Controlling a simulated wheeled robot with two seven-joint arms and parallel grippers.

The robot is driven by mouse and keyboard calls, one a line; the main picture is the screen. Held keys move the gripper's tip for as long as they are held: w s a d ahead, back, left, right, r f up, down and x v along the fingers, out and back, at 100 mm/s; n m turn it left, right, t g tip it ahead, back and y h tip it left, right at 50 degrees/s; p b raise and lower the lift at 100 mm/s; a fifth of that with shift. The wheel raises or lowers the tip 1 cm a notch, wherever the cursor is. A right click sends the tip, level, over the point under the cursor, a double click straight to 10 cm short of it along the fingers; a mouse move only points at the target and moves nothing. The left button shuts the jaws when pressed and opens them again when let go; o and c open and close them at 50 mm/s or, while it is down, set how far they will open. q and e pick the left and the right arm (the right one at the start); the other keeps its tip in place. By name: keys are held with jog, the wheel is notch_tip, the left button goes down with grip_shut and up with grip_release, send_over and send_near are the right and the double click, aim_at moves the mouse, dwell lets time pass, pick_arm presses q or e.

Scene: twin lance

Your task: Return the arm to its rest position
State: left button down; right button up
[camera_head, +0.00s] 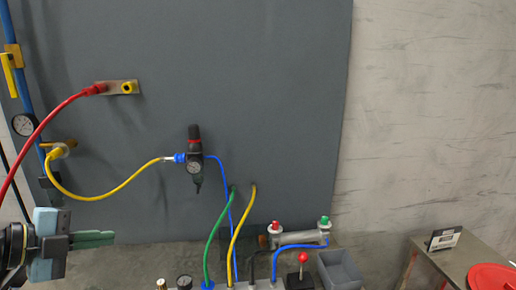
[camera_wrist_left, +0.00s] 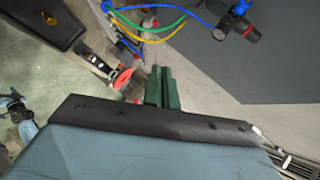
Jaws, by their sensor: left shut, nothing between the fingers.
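My left gripper (camera_head: 112,237) is at the lower left of the head view, its green fingers pointing right. The fingers are together with nothing between them. They also show in the left wrist view (camera_wrist_left: 164,72), above the blue-grey gripper body. The gripper is below the yellow hose and apart from the panel fittings.
A grey panel (camera_head: 290,100) carries a regulator (camera_head: 194,160), a yellow hose (camera_head: 105,195) and a red hose (camera_head: 40,130). A valve box with a red-knobbed lever (camera_head: 303,259) and a grey bin (camera_head: 340,270) stand below. A side table (camera_head: 450,262) holds a red dish (camera_head: 492,277).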

pick_arm(q)
jog(key=s+d+f+n+g+y, duration=0.1)
jog(key=s+d+f+n, duration=0.25)
jog(key=f, duration=0.55)
jog(key=s+d+f+n+g+y, duration=0.1)
jog(key=s+d+f+n+g, duration=0.15)
jog(key=s+f, duration=0.45)
jog(key=s+d+f+n+g+y, duration=0.2)
jog(key=s+f+n+y, duration=0.4)
jog(key=s+f+n, duration=0.6)
jog(key=s+f+n+g+b, duration=0.1)
jog(key=s+f+b, duration=0.15)
jog(key=f, duration=1.15)
jog(key=s+f+n+g+b, duration=0.1)
jog(key=f+n+b, duration=0.15)
jog(key=f, duration=1.15)
jog(key=s+a+f+b, duration=0.1)
jog(key=s+f+b, duration=0.1)
jog(key=s+f, duration=0.6)
jog(key=s+a+f+m+g+b, duration=0.1)
jog(key=s+a+f+b, duration=0.1)
jog(key=s+f, duration=0.6)
notch_tip(320, 180, down, 4)
jog(key=shift+s+f+y+b, duration=0.1)
jog(key=shift+s+y+b, duration=0.2)
jog(key=shift+b, duration=0.2)
pick_arm(e)
notch_tip(320, 180, down, 10)
jog(key=s, duration=0.2)
jog(key=shift+s, duration=0.15)
